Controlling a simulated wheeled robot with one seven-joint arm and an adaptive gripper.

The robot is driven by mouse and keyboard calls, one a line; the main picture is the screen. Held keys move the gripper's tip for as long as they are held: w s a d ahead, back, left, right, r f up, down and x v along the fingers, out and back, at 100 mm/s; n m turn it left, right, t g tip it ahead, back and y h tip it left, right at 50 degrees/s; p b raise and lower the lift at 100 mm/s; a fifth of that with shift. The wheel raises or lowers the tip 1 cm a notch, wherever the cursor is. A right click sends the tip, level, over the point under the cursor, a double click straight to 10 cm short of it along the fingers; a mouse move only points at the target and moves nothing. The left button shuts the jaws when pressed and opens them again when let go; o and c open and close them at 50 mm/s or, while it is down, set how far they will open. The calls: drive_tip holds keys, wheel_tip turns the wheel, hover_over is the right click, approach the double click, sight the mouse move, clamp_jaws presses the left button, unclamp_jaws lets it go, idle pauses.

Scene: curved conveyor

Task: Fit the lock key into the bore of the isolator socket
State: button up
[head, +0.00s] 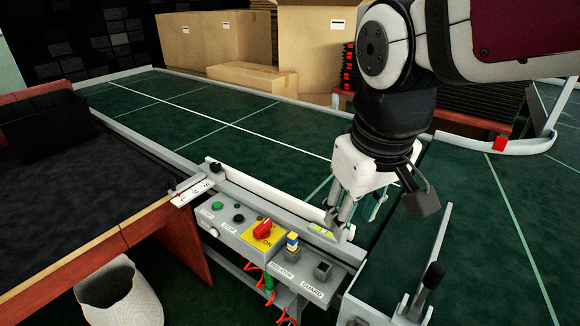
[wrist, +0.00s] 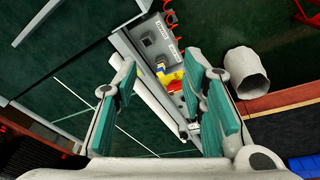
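A small yellow and blue piece, which looks like the lock key (head: 292,242), stands upright on the control panel above the ISOLATOR label. It also shows in the wrist view (wrist: 161,69). The isolator socket is largely hidden beneath it, and I cannot tell how deep the key sits. A grey square socket (head: 322,270) with a dark bore stands beside it above the GUARD label, also in the wrist view (wrist: 148,40). My gripper (head: 357,222) is above the conveyor edge, right of the key and apart from it. Its pads (wrist: 165,90) are wide apart with nothing held between them.
The panel (head: 228,236) carries a red rotary switch (head: 263,229) on a yellow plate and green and black buttons. A white rail runs behind it. A black-handled lever (head: 432,277) stands at right. The green conveyor (head: 200,105) is clear. A white bin (head: 118,293) stands at lower left.

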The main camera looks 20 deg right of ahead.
drive_tip(key=s+m, duration=0.1)
drive_tip(key=s, duration=0.6)
drive_tip(key=shift+a+f+t+y, duration=0.25)
drive_tip(key=shift+f+t+y, duration=0.05)
drive_tip(key=shift+s, duration=0.1)
drive_tip(key=shift+t, duration=0.5)
wheel_tip(320, 180, up, 4)
drive_tip(key=p, duration=0.3)
drive_tip(key=shift+r, duration=0.25)
